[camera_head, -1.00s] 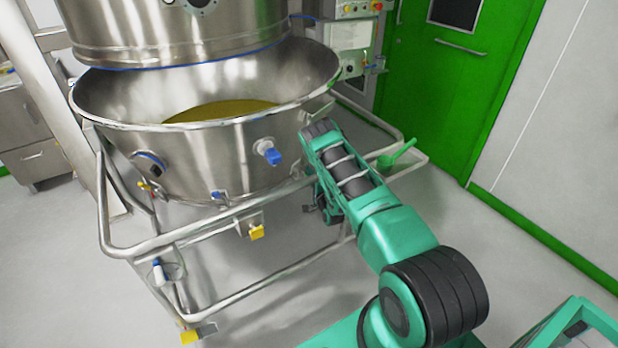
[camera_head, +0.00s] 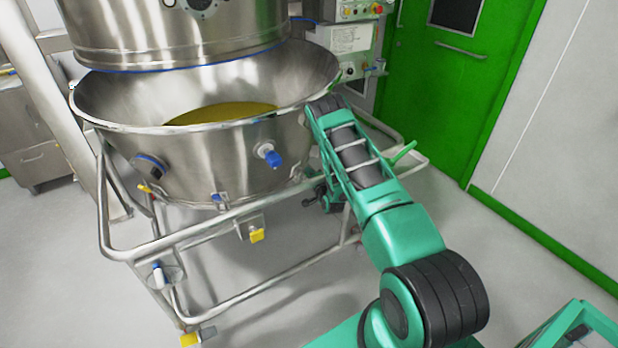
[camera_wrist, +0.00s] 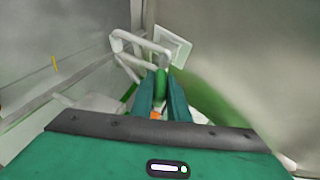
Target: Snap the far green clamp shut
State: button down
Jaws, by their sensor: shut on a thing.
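In the wrist view the fingers of my gripper (camera_wrist: 162,103) are closed around a green handle (camera_wrist: 160,84), which I take to be the clamp's. A pale wire loop (camera_wrist: 125,42) and a pale square plate (camera_wrist: 175,46) show just beyond it. The loop reaches close to the plate; I cannot tell whether it is hooked on it. In the head view my arm hides the clamp and my fingertips. A bright green bar (camera_head: 402,153) sticks out right of my forearm; I cannot tell whether it belongs to this clamp.
The steel bowl (camera_head: 225,165) with yellow material (camera_head: 220,113) stands in a tubular frame (camera_head: 175,240), under a steel upper vessel (camera_head: 170,35). My forearm passes by its right rim. A control panel (camera_head: 352,40) and green door (camera_head: 430,90) are behind.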

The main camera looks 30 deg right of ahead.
jog(key=shift+s+f, duration=0.1)
jog(key=c, duration=1.7)
grip_release()
jog(key=shift+s+f+v, duration=0.1)
jog(key=shift+f+v, duration=0.3)
jog(key=shift+v, duration=2.05)
jog(key=shift+s+f+v, duration=0.1)
jog(key=shift+f+v, duration=0.3)
jog(key=shift+v, duration=2)
jog(key=shift+s+f+v, duration=0.1)
jog(key=shift+f+v, duration=0.3)
jog(key=shift+v, duration=2.05)
jog(key=shift+w, duration=0.15)
jog(key=shift+c, duration=0.7)
